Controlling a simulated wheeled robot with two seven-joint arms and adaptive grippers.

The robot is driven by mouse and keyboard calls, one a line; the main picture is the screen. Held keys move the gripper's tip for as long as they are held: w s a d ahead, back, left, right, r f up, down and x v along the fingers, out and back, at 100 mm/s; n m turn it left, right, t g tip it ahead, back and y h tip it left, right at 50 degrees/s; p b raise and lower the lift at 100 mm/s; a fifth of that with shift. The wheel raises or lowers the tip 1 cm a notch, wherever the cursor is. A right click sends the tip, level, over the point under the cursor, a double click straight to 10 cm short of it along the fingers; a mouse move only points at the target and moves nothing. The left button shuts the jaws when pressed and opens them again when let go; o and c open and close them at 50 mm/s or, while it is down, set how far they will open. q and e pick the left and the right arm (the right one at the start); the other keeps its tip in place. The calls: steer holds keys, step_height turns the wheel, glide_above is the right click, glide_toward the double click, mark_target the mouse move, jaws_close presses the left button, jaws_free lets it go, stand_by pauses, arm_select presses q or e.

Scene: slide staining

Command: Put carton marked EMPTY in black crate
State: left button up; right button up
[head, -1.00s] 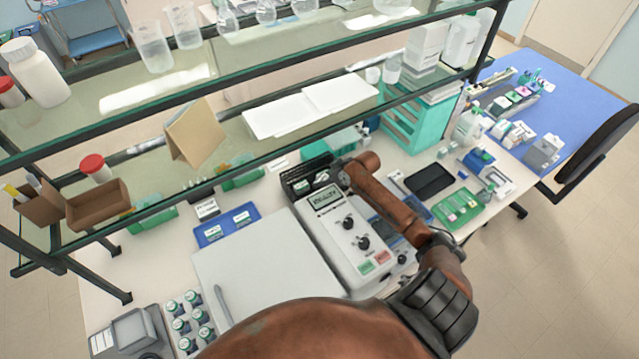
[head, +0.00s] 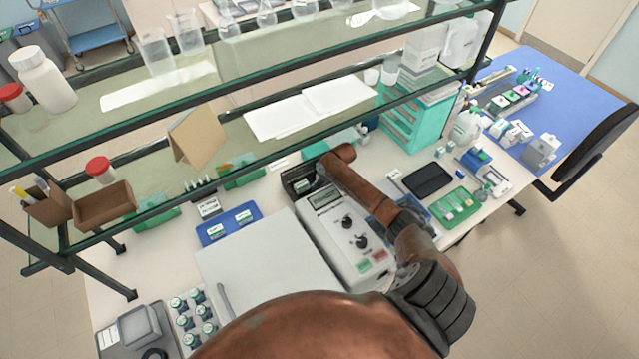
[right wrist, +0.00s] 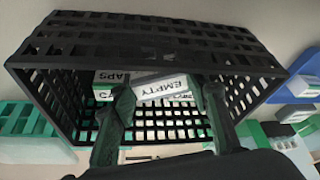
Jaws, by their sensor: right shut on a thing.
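The carton marked EMPTY (right wrist: 160,90) is white with black lettering and sits between the two fingers of my right gripper (right wrist: 165,100), which is shut on it. In the right wrist view the carton shows within the opening of the black crate (right wrist: 150,36), whose walls are slotted. I cannot tell whether the carton touches the crate floor. Another carton with a label ending in "APS" (right wrist: 112,77) is beside it in the crate. In the head view the black crate (head: 290,188) stands behind the grey instrument, partly hidden by my right arm. My left gripper is out of view.
The grey instrument with knobs (head: 350,240) stands in front of the crate. A blue tray (head: 228,224) lies to the left, and teal drawers (head: 420,122) stand to the right. The glass shelf (head: 225,130) runs above the bench's back. A white board (head: 262,262) lies in front.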

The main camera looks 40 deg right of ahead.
steer(key=shift+f, duration=0.15)
steer(key=shift+f, duration=0.5)
steer(key=o, duration=0.5)
steer(key=shift+r, duration=0.1)
steer(key=shift+r, duration=0.25)
steer(key=v, duration=1.2)
steer(key=shift+r+b, duration=0.35)
steer(key=shift+b, duration=0.05)
